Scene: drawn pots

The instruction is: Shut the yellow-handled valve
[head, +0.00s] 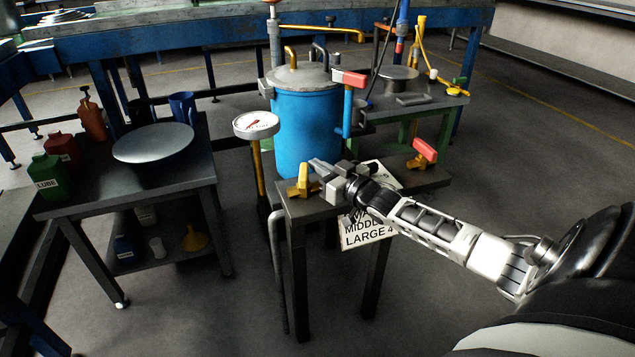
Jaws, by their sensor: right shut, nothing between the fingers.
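The yellow-handled valve (302,184) is at the front left corner of the dark stand, in front of the blue pot (305,125). Its yellow handle points up. My right gripper (317,172) comes in from the right, just beside the handle. Its fingers are shut with nothing between them. I cannot tell whether they touch the handle. My left gripper is out of view.
Red-handled valves stand at the right of the stand (425,153) and beside the pot (349,78). A round gauge (256,125) is left of the pot. A dark cart (195,168) with a plate (152,143) and bottles is at left. Open floor lies in front.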

